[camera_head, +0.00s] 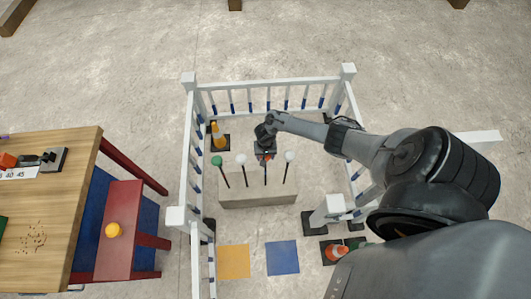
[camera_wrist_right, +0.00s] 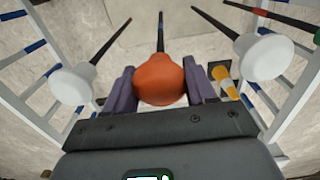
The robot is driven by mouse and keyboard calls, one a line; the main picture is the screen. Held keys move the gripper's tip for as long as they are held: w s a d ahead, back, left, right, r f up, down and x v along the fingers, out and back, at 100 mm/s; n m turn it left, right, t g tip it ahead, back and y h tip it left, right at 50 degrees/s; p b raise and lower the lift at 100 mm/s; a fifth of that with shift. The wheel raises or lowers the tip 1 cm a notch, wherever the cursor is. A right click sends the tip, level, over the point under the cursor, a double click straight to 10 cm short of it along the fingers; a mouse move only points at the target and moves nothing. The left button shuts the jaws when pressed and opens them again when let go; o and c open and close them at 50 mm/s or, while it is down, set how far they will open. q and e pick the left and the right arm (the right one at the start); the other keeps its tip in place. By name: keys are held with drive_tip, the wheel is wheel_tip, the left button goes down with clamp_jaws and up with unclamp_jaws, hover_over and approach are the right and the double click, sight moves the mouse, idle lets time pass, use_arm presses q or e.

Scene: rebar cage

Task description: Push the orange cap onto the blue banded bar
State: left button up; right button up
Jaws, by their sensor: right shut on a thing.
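The orange cap (camera_wrist_right: 160,80) is held between the two purple fingers of my right gripper (camera_wrist_right: 163,88) in the right wrist view. A dark bar (camera_wrist_right: 160,32) runs away from directly behind the cap, in line with it. I cannot tell how far the cap sits on the bar, and the bar's blue band is not clear. In the head view the right gripper (camera_head: 265,153) is over the third bar (camera_head: 265,175) from the left on a pale block (camera_head: 256,197). My left gripper is not in view.
White-capped bars (camera_head: 241,159) (camera_head: 289,157) stand on both sides of the held cap, and a green-capped bar (camera_head: 217,161) stands further left. A white railing (camera_head: 275,84) encloses the block. A traffic cone (camera_head: 217,134) stands behind it. A wooden table (camera_head: 60,190) is at left.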

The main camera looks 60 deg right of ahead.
drive_tip(key=shift+f+b, duration=0.6)
drive_tip(key=shift+f, duration=0.25)
drive_tip(key=o, duration=1.1)
drive_tip(key=shift+r+p, duration=0.35)
drive_tip(key=shift+r, duration=0.1)
wheel_tip(320, 180, up, 9)
drive_tip(key=p, duration=0.5)
drive_tip(key=shift+f, duration=0.1)
drive_tip(key=shift+r, duration=0.55)
